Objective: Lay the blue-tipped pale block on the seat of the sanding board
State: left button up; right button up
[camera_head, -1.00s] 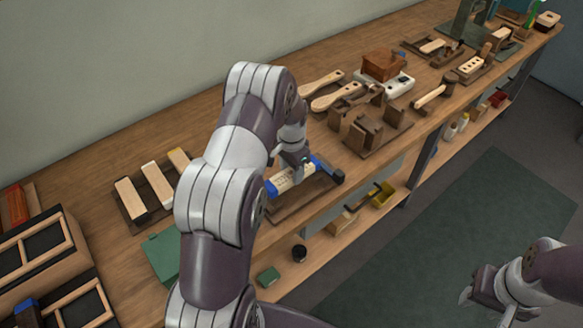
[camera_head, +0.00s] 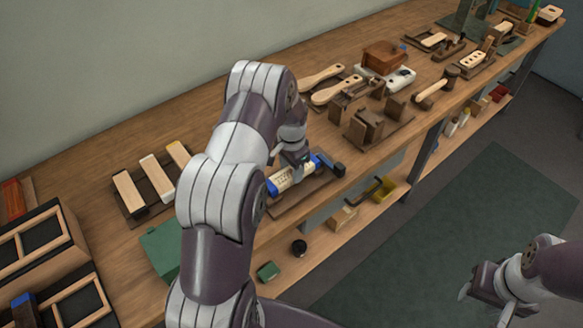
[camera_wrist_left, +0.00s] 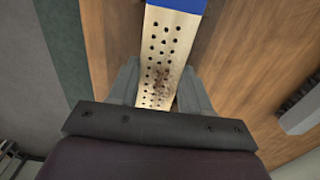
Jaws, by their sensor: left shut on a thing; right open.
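The blue-tipped pale block (camera_head: 283,181) is in my left gripper (camera_head: 296,164). It has rows of small dark holes and blue ends. In the left wrist view the block (camera_wrist_left: 166,52) runs between the fingers of my left gripper (camera_wrist_left: 160,95), with one blue end at the top. The sanding board (camera_head: 299,199) is a dark brown base with a dark block at its right end. The pale block is over it, lengthwise along it; whether they touch I cannot tell. My arm hides part of both. My right gripper (camera_head: 487,299) is open and empty, away from the bench.
Pale-topped blocks (camera_head: 157,177) stand on a dark base at the left, near a green box (camera_head: 160,248). Dark wooden fixtures (camera_head: 366,128) stand right of the sanding board. A lower shelf holds a yellow bin (camera_head: 396,189). The bench's front edge is close by.

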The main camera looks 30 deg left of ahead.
pick_arm(q)
jog(key=shift+f, duration=0.4)
jog(key=o, duration=1.6)
notch_tip(320, 180, up, 8)
jog(key=p, duration=0.6)
jog(key=shift+r, duration=0.1)
